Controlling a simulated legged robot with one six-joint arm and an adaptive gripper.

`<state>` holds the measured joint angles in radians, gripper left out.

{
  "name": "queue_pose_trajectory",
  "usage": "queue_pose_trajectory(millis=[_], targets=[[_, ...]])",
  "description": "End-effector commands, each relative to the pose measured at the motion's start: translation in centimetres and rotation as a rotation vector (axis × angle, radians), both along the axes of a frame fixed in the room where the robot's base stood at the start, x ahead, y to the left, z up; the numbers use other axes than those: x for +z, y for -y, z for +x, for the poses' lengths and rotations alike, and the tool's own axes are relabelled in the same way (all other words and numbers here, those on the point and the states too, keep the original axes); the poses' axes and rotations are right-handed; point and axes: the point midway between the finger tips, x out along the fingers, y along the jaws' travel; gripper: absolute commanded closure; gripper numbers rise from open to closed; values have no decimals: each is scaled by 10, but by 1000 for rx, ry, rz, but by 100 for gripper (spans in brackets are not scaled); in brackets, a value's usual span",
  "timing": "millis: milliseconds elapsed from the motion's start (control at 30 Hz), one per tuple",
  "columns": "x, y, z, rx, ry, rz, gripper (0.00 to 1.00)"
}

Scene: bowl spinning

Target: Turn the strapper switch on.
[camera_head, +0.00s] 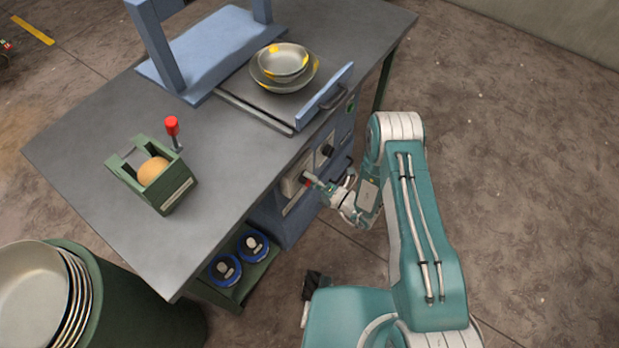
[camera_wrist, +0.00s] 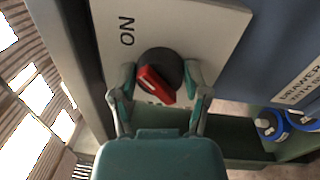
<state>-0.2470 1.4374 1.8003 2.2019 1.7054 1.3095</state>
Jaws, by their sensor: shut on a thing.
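The strapper switch (camera_wrist: 156,86) is a round black knob with a red handle on a pale plate (camera_wrist: 215,35), in the middle of the wrist view. The word ON is printed on the plate, to the upper left of the knob. The red handle lies slanted, its lower end pointing down and right, away from ON. Lettering below the knob is mostly hidden. My gripper (camera_wrist: 161,80) is shut on the switch, one finger on each side. In the head view my gripper (camera_head: 318,185) is at the front panel under the table edge, hiding part of the switch.
Blue rolls (camera_head: 226,268) sit below. Open floor lies right of my arm.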

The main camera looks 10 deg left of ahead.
Motion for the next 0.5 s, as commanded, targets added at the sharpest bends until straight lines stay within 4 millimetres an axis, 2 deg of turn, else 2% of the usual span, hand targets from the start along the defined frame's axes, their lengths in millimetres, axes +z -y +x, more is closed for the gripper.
queue_pose_trajectory(millis=[300,333,400,500], targets=[[-4,2,0,-9,-10,-8,87],[-4,2,0,-9,-10,-8,31],[-4,2,0,-8,-10,-9,5],[-3,2,0,-7,-8,-7,5]])
